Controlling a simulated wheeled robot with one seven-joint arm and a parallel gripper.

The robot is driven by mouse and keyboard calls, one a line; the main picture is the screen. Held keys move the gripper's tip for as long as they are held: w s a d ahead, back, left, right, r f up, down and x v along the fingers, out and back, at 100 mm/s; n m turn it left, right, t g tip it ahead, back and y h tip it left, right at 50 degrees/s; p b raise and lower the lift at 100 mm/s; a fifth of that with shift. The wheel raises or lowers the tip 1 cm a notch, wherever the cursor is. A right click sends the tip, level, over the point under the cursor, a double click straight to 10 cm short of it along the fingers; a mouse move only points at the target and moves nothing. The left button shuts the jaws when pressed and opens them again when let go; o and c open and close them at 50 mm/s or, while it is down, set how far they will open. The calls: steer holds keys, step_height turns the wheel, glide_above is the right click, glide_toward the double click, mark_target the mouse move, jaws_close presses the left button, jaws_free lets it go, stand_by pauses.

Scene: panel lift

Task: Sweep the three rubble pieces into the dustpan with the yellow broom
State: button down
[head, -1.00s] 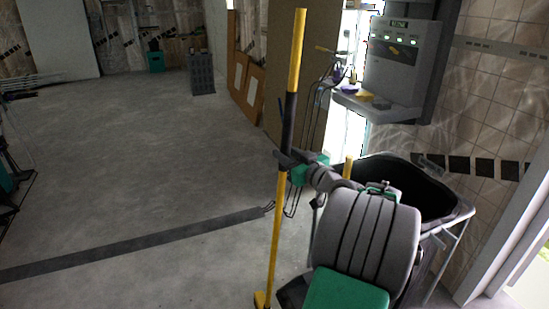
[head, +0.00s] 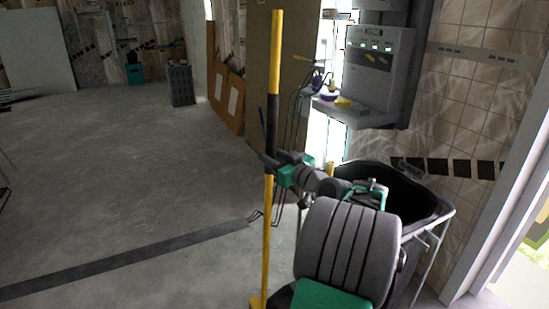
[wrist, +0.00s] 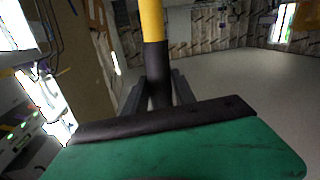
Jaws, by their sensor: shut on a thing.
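The yellow broom (head: 266,215) stands upright in front of me in the head view, its long yellow handle broken by a black grip section. My gripper (head: 268,163) is shut on the handle around that black section. In the wrist view the handle (wrist: 152,28) rises between the two dark fingers of my gripper (wrist: 158,95). The broom's lower end is at the bottom edge of the head view, mostly cut off. I see no rubble pieces and cannot make out a dustpan.
A black bin (head: 425,205) on a metal frame stands to the right of my arm. Behind it a grey wall unit (head: 365,65) has a shelf with small items. A dark strip (head: 120,267) crosses the floor.

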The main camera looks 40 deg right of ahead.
steer(key=w+a+r, duration=0.3)
steer(key=a+r, duration=0.2)
steer(key=a, duration=0.6)
steer(key=shift+w+r+p, duration=0.15)
steer(key=shift+r+p, duration=0.1)
steer(key=shift+p, duration=0.05)
steer(key=shift+a, duration=0.1)
stand_by(0.7)
